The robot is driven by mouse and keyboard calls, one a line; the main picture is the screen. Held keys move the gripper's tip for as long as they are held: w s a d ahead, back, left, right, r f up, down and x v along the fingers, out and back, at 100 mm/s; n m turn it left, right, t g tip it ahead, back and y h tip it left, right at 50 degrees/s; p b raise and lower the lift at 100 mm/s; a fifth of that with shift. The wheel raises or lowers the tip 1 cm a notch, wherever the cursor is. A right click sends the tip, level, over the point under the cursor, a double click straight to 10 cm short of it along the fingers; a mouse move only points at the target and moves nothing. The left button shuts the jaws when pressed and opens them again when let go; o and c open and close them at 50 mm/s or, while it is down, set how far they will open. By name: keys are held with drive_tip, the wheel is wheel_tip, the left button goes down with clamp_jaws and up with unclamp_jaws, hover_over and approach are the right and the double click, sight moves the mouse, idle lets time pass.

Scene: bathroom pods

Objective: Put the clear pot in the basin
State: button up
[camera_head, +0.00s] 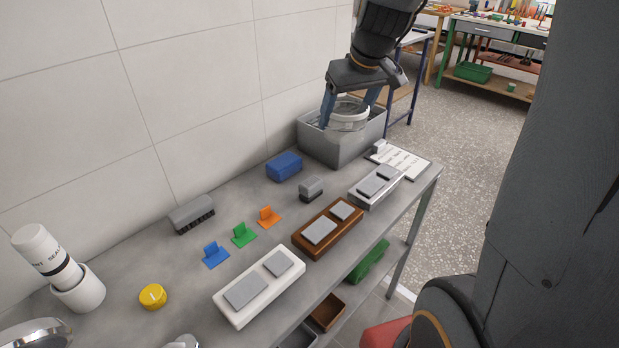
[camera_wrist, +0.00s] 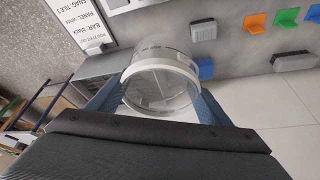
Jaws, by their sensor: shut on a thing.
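The clear pot (camera_head: 349,117) has a white rim band and is between the blue fingers of my gripper (camera_head: 347,112). The gripper is shut on it. In the wrist view the clear pot (camera_wrist: 160,85) fills the middle, with a blue finger on each side. The grey basin (camera_head: 341,146) stands at the far end of the grey bench. In the head view the pot shows at the basin's opening, its lower part hidden by the basin's front wall. I cannot tell whether it touches the basin's floor.
Switch panels, with a brown one (camera_head: 327,229), line the front edge. Coloured hooks (camera_head: 243,235) and a yellow knob (camera_head: 153,297) lie nearer. A tiled wall backs the bench.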

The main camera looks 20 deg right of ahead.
drive_tip(key=shift+f+b, duration=1)
drive_tip(key=shift+f, duration=6.65)
drive_tip(key=shift+f+b, duration=0.3)
drive_tip(key=shift+b, duration=0.1)
drive_tip(key=o, duration=1.1)
drive_tip(key=shift+c, duration=0.2)
